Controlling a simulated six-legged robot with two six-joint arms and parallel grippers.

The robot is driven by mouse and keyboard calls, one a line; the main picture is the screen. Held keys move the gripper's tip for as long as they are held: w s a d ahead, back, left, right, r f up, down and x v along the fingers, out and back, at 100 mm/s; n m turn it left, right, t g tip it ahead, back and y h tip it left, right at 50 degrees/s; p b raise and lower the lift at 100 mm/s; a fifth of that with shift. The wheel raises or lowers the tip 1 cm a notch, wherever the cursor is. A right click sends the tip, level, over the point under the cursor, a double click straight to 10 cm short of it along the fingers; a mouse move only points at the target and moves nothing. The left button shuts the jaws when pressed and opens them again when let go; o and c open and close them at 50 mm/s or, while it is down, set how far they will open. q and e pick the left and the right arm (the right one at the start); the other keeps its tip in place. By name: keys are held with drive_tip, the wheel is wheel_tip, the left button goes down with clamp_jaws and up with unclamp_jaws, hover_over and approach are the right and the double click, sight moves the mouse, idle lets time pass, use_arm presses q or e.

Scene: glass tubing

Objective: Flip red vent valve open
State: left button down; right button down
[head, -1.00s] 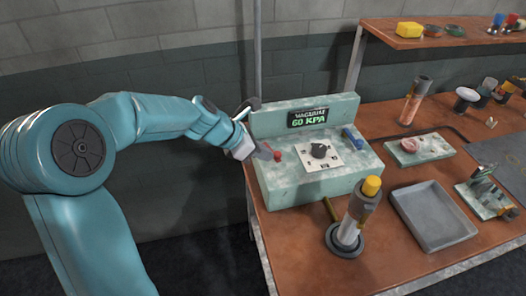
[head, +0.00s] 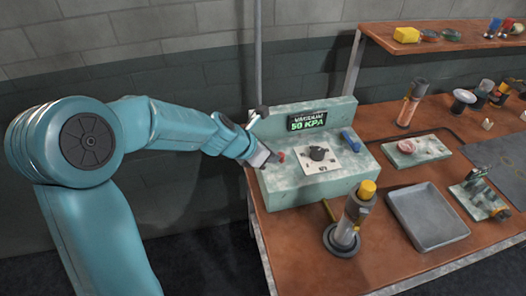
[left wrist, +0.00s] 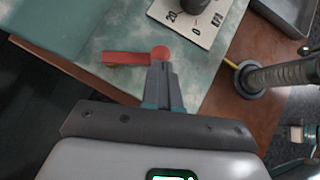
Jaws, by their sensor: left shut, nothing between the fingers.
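The red vent valve (head: 281,156) sits on the left end of the pale green vacuum unit (head: 312,192). In the left wrist view the valve lever (left wrist: 128,58) is a red bar lying sideways, with a round red knob at its right end. My left gripper (head: 272,158) is shut and empty, its fingertips at the knob; in the left wrist view the closed fingertips (left wrist: 162,68) touch or nearly touch it. The display (head: 306,121) reads VACUUM 50 KPA. My right gripper is not in view.
A black dial (head: 318,153) on a white plate and a blue lever (head: 351,139) sit right of the valve. A yellow-capped cylinder on a round base (head: 353,217) stands in front. A grey tray (head: 432,240) lies to the right. Wall space behind is bare.

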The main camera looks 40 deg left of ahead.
use_arm(q)
drive_tip(key=shift+w+d+p, duration=0.65)
drive_tip(key=shift+w+p, duration=0.1)
drive_tip(key=shift+w, duration=0.15)
drive_tip(key=shift+s, duration=0.1)
idle(0.3)
